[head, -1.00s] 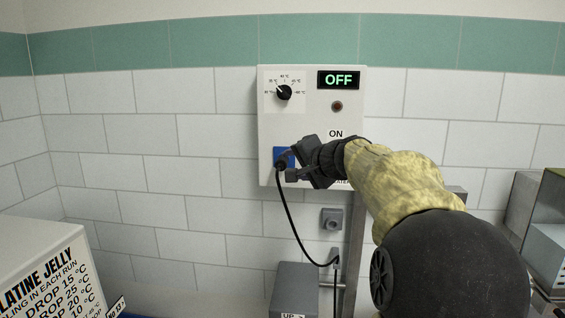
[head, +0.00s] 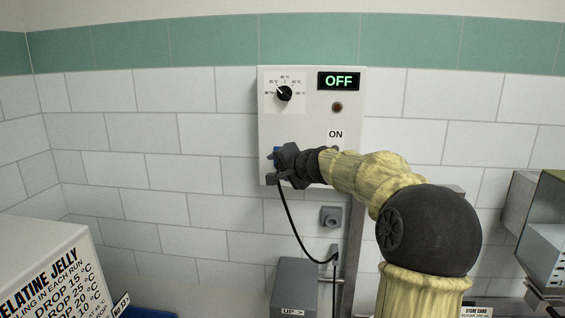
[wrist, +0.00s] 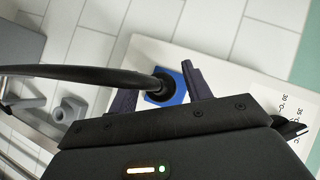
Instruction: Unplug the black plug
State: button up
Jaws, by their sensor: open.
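The black plug (wrist: 165,82) sits in a blue socket (wrist: 178,97) on the white control box (head: 310,100). Its black cable (wrist: 90,73) runs off to the left in the wrist view and hangs down the wall in the head view. My gripper (wrist: 160,78) is open, with one finger on each side of the plug and visible gaps between them. In the head view my gripper (head: 277,165) is at the box's lower left and hides most of the plug and socket.
The box carries a black dial (head: 284,93), a display (head: 339,81) reading OFF and a dark red lamp (head: 337,107). A grey wall outlet (head: 331,217) and a grey box (head: 294,289) are below. A lettered white box (head: 40,265) stands at the lower left.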

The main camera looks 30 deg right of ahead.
grip_shut()
jog(key=shift+s+f+b, duration=0.1)
jog(key=shift+f+b, duration=0.05)
jog(key=shift+b, duration=0.2)
jog(key=shift+s+a+b, duration=0.3)
jog(key=shift+s, duration=0.2)
jog(key=shift+s+a+b, duration=0.6)
jog(key=shift+s+b, duration=0.25)
jog(key=shift+b, duration=0.15)
jog(key=shift+s, duration=0.1)
